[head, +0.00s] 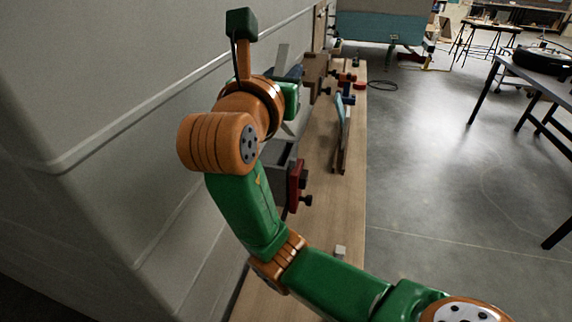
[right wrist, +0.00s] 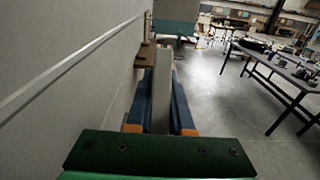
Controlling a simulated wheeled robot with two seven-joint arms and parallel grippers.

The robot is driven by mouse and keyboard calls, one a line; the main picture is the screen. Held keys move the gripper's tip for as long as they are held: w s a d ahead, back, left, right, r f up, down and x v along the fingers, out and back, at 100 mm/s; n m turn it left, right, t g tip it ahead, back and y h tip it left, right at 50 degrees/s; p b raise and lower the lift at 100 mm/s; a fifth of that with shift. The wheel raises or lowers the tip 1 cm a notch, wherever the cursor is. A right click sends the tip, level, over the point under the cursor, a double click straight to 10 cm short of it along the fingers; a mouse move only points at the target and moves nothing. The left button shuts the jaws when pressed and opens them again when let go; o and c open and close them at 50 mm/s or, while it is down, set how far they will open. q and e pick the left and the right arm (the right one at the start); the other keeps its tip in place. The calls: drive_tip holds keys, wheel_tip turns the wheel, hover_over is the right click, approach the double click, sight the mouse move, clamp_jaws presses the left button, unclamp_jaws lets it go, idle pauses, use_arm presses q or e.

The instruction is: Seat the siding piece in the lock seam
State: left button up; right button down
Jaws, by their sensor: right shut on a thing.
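The siding piece (right wrist: 163,95) is a thin, light grey upright panel between the blue fingers of my right gripper (right wrist: 164,84). The gripper is shut on it. In the head view, the siding piece (head: 282,57) sticks up above my right gripper (head: 294,76), beside the grey camper wall (head: 130,60). Its middle is hidden by the hand. I cannot tell the lock seam apart; a brown block (head: 315,74) stands just beyond the gripper and also shows in the right wrist view (right wrist: 147,52). I cannot tell whether the siding piece touches it. My left gripper is out of view.
A long wooden bench (head: 322,205) runs along the wall. A red clamp (head: 298,180) and an upright blue-and-brown panel (head: 343,135) are on it, with several clamps farther back. A small light block (head: 340,251) lies nearer. Open floor (head: 430,160) and a dark-legged table (head: 540,80) are at right.

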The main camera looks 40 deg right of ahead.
drive_tip(key=w+d+f+p, duration=0.2)
drive_tip(key=w+d+f, duration=0.4)
drive_tip(key=w+f, duration=0.5)
drive_tip(key=shift+d+f, duration=0.35)
drive_tip(key=shift+f, duration=0.55)
drive_tip(key=shift+f+p, duration=0.35)
drive_tip(key=shift+f, duration=0.25)
drive_tip(key=c, duration=0.8)
unclamp_jaws()
drive_tip(key=shift+r, duration=0.15)
